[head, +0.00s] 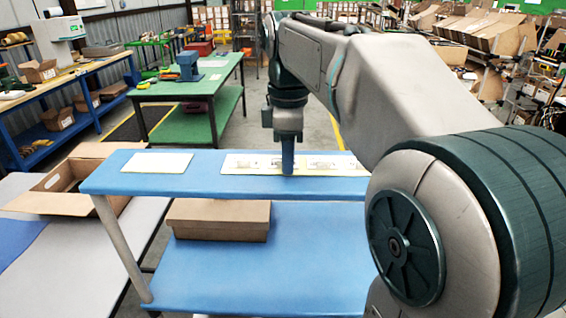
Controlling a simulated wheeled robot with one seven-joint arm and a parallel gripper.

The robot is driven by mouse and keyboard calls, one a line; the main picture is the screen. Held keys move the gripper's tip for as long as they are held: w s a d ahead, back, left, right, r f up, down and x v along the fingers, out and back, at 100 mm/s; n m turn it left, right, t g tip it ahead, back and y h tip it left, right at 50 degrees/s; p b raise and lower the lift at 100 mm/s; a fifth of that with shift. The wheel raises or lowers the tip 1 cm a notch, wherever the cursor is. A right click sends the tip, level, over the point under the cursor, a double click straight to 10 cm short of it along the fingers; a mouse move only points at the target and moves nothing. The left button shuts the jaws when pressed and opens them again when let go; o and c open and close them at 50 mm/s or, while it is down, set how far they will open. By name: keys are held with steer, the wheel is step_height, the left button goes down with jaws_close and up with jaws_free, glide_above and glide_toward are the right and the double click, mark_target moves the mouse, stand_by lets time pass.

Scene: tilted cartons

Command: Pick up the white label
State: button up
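A plain white, flat label-like sheet (157,162) lies on the left part of the blue upper shelf. A longer white strip (234,164) with several printed patches lies to its right. I cannot tell for certain which of these is the white label. My gripper (287,172) points down at the strip, its tip overlapping the strip in the picture. It is to the right of the plain sheet. I cannot tell whether it touches the strip. The fingers appear edge-on as one narrow blue shape, so their opening is hidden. My arm covers the right side of the shelf.
The blue workbench (260,268) has a raised shelf (205,182). A closed brown carton (218,220) sits below the shelf. An open carton (60,203) stands left of it. A green table (215,75) is behind. The shelf between the sheet and strip is clear.

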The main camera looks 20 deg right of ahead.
jaws_close()
